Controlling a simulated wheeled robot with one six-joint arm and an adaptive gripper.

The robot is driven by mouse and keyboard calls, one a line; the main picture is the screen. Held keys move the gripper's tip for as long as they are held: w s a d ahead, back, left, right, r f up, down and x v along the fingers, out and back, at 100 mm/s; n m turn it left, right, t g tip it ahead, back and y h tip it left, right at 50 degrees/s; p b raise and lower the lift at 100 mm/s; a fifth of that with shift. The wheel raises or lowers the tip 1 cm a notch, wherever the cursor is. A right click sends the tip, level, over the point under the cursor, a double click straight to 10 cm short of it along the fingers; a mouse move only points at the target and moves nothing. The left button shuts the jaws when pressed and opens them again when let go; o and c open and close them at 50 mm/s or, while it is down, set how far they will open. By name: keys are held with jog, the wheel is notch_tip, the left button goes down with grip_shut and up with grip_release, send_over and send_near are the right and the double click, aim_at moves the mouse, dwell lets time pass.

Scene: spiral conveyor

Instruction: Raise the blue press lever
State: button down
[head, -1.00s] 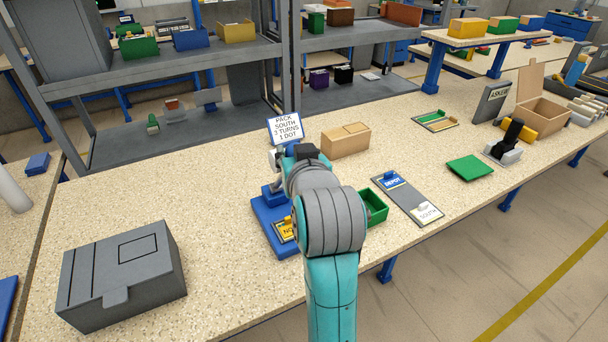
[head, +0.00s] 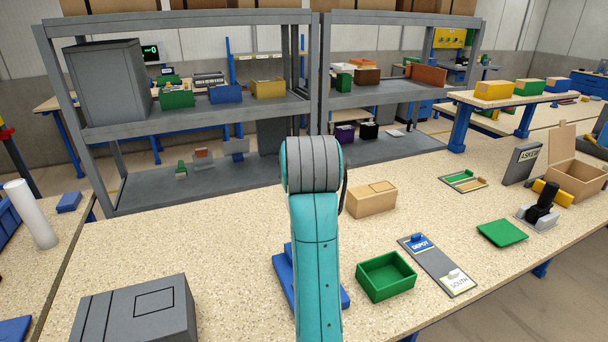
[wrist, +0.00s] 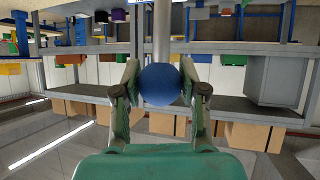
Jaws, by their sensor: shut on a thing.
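My gripper (wrist: 158,76) is shut on the round blue knob (wrist: 160,88) of the press lever in the wrist view, with one finger on each side. A grey metal rod (wrist: 162,35) runs from the knob to the picture's top edge. In the head view my arm hides the gripper, the knob and most of the press. Only parts of the blue press base (head: 286,278) show beside my arm on the speckled worktop (head: 230,235).
A green open box (head: 386,277) and a grey strip with DEPOT and SOUTH labels (head: 440,266) lie right of my arm. A cardboard box (head: 371,199) stands behind them, and a grey case (head: 130,315) at front left. Grey shelving (head: 210,110) stands behind the worktop.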

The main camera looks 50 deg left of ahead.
jog(key=shift+a, duration=0.25)
jog(key=c, duration=0.6)
grip_release()
jog(key=shift+c, duration=0.2)
jog(key=v, duration=1.2)
jog(key=shift+w, duration=0.1)
